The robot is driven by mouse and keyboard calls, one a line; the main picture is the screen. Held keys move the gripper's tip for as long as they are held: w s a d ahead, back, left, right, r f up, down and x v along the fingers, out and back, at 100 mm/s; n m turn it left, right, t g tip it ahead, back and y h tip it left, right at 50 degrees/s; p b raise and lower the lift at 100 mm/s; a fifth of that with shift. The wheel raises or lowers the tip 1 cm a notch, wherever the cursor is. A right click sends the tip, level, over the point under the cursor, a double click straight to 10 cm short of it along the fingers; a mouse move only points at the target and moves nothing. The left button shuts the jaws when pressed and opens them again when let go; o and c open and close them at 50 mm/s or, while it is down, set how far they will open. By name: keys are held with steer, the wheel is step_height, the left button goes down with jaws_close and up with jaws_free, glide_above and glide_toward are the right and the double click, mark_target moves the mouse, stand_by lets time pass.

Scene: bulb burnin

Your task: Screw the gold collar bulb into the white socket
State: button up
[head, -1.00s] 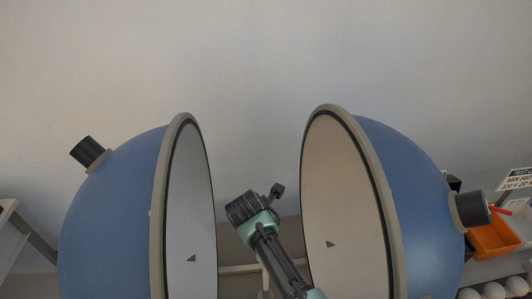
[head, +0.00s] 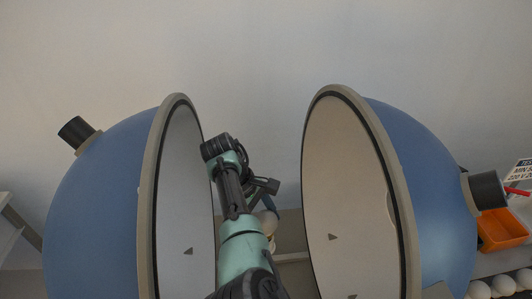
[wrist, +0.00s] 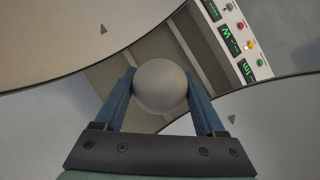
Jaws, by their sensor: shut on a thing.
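In the wrist view my gripper (wrist: 160,76) has its two blue fingers closed on the round pale globe of a bulb (wrist: 160,88). The globe hides the bulb's collar there, so its colour cannot be told in that view. In the head view my arm reaches up between two blue half-spheres, and part of the pale bulb (head: 266,221) shows low beside the arm, mostly hidden. The white socket cannot be made out in either view; the bulb and the arm may cover it.
The left half-sphere (head: 95,215) and right half-sphere (head: 425,190) stand open on both sides of my arm, their rims close by. An orange bin (head: 502,232) and several white bulbs (head: 503,285) sit at the right. A meter panel (wrist: 238,38) shows in the wrist view.

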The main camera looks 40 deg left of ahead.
steer(key=m+b, duration=0.2)
steer(key=m+g+b, duration=0.1)
steer(key=b, duration=0.1)
steer(key=f+m+g+b, duration=0.1)
steer(key=m+b, duration=0.1)
steer(key=shift+m+h+b, duration=0.3)
steer(key=shift+b, duration=0.1)
steer(key=shift+r+m+b, duration=0.1)
steer(key=shift+m+b, duration=0.2)
steer(key=shift+b, duration=0.2)
steer(key=shift+d+r+m+g, duration=0.1)
steer(key=shift+r+m+g, duration=0.2)
steer(key=shift+g, duration=0.1)
steer(key=o, duration=1.2)
steer(key=shift+o, duration=0.2)
steer(key=shift+r, duration=0.1)
